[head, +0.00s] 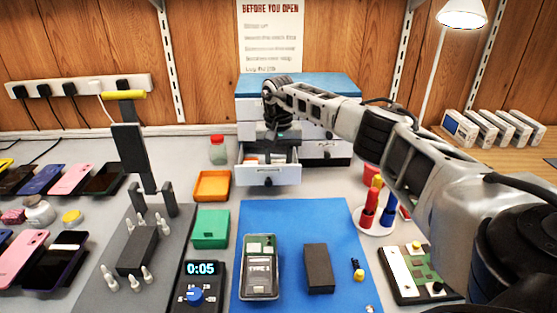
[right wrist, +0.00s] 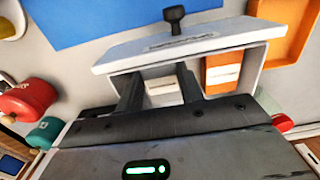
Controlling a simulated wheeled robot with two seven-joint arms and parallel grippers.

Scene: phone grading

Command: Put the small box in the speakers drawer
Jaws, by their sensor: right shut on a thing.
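The cabinet (head: 335,148) stands at the back with a blue top. One of its lower left drawers (head: 268,177) is pulled open; its white front and dark knob also show in the right wrist view (right wrist: 190,45). My right gripper (head: 272,150) is over the open drawer, fingers pointing down into it. In the right wrist view its fingers (right wrist: 160,90) are shut on a small pale box (right wrist: 162,86), partly hidden between them. An orange box with a white label (right wrist: 222,75) lies in the drawer beside the right-hand finger. I cannot read any drawer label. My left gripper is not in view.
A blue mat (head: 290,225) in front holds a phone in a tray (head: 260,265) and a dark block (head: 319,268). An orange tray (head: 212,185) is left of the drawer. Screwdrivers in a round stand (head: 375,215) are at right. Several phones lie at far left.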

